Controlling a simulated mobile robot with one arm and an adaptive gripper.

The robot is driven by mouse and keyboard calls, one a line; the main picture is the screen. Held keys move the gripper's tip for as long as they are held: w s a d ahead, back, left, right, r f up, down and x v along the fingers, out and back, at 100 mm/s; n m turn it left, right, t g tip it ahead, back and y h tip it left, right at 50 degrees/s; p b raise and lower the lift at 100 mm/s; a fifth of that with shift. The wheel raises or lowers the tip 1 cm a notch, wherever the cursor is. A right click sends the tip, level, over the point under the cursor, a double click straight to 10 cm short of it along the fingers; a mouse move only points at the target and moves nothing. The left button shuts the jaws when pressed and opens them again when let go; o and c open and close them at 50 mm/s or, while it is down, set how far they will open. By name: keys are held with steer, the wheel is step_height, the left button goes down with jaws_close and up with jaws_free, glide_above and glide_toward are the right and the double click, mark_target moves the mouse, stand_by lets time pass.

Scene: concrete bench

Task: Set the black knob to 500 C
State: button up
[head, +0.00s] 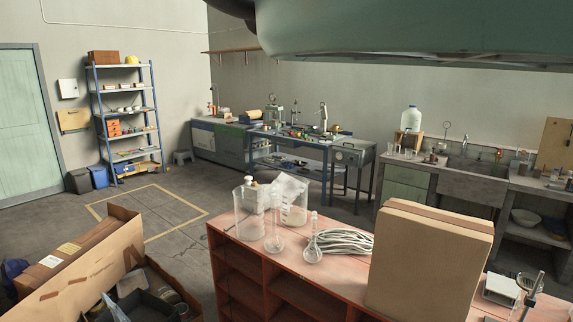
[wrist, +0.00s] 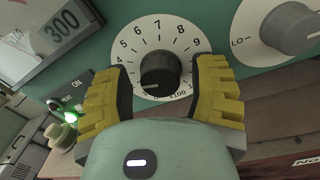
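The black knob (wrist: 160,72) sits in the middle of a round white dial (wrist: 182,37) on a green panel in the wrist view. The numbers 4 to 9 show around the dial's upper part; more marks at its lower right are hard to read. The knob's pointer setting is not clear. My gripper (wrist: 159,80) has yellow padded fingers, one left and one right of the knob, spread apart with gaps to it. Its body covers the area below the dial. A display (wrist: 61,24) at the upper left reads 300. I cannot make out the knob in the head view.
A grey knob (wrist: 289,28) marked LO is right of the dial. A green-lit switch (wrist: 70,116) marked ON is lower left. In the head view, an orange bench (head: 335,278) holds glassware, coiled cable and a cardboard box (head: 430,258); open floor lies beyond.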

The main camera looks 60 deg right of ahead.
jaws_close()
steer(key=shift+m, duration=0.3)
steer(key=m+p, duration=0.3)
steer(key=m, duration=0.3)
steer(key=shift+w+p, duration=0.1)
steer(key=shift+p, duration=0.3)
steer(key=shift+m+p, duration=0.7)
steer(key=shift+m, duration=0.3)
steer(key=shift+f+m+p, duration=0.1)
steer(key=shift+m+p, duration=0.25)
steer(key=shift+m, duration=0.35)
steer(key=shift+w+d+f, duration=0.1)
steer(key=shift+o, duration=1.2)
jaws_free()
